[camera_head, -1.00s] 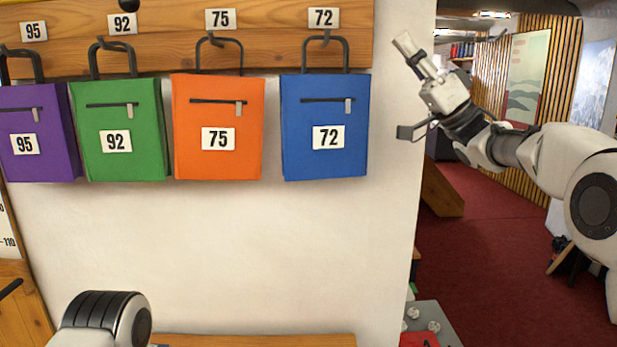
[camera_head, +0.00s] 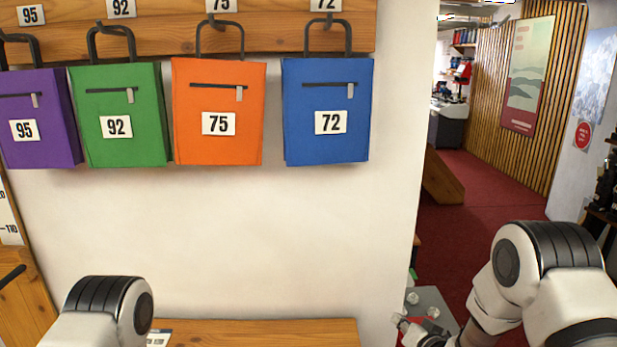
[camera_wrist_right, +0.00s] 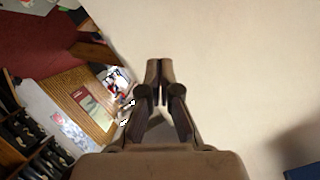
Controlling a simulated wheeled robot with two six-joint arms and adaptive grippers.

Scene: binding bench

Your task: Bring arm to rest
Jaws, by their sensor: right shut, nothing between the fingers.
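My right gripper (camera_head: 403,325) is low in the head view, at the bottom edge right of the white wall's corner, partly cut off by the frame. In the right wrist view its fingers (camera_wrist_right: 159,75) are together with nothing between them, pointing along the pale wall. My right arm (camera_head: 545,275) is folded at the lower right. A link of my left arm (camera_head: 108,308) shows at the lower left; the left gripper is outside the view.
Purple (camera_head: 38,95), green (camera_head: 122,90), orange (camera_head: 218,85) and blue (camera_head: 327,85) bags hang on a wooden rail. A wooden ledge (camera_head: 260,333) runs below. A grey surface with round knobs (camera_head: 432,300) is near the right gripper. Red floor (camera_head: 490,180) lies open beyond.

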